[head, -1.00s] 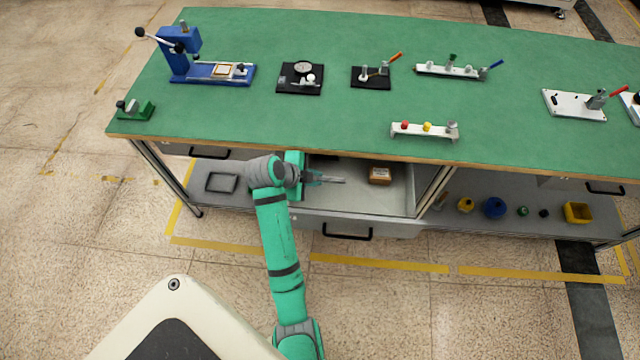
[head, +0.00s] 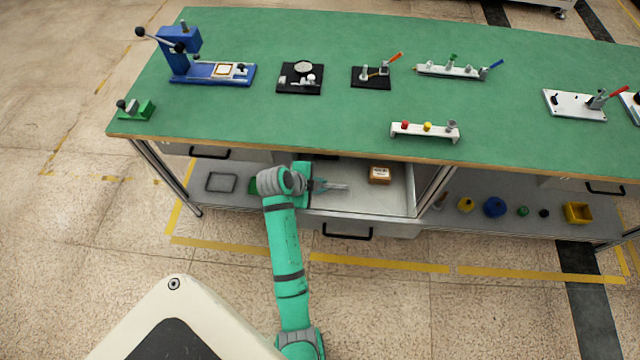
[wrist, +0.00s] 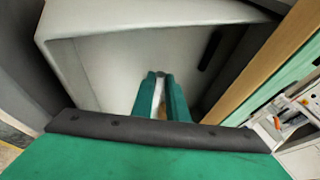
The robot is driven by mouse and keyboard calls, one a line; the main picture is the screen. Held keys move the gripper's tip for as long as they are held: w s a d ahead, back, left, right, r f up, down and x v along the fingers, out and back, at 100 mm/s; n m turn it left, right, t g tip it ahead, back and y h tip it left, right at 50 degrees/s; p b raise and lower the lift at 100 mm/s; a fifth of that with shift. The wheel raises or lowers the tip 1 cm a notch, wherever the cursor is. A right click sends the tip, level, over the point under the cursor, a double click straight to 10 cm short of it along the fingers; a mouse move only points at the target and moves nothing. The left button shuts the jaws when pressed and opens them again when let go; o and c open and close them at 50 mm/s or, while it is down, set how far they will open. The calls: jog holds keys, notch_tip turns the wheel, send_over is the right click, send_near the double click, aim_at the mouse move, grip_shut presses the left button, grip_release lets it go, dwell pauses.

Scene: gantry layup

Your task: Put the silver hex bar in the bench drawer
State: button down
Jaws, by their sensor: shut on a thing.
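My gripper (head: 322,186) is shut on the silver hex bar (head: 340,188), which sticks out to the right past the fingertips in the head view. In the wrist view, the bar (wrist: 157,98) shows as a thin pale strip between the two green fingers (wrist: 160,92). The bench drawer (head: 397,200) is pulled out, with its black handle (head: 347,232) at the front. In the head view, my gripper and the bar overlap the drawer's opening. I cannot tell their height above its floor.
A small brown box (head: 380,175) sits at the drawer's back right. The green bench top (head: 330,120) and its wooden edge overhang behind my gripper. A white rack (head: 425,132) with coloured pieces stands near that edge. A grey tray (head: 221,182) lies on the lower shelf at left.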

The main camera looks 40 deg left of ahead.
jog(key=shift+f, duration=0.35)
jog(key=c, duration=1.7)
grip_release()
jog(key=shift+c, duration=0.2)
jog(key=shift+r, duration=0.6)
jog(key=v, duration=1.2)
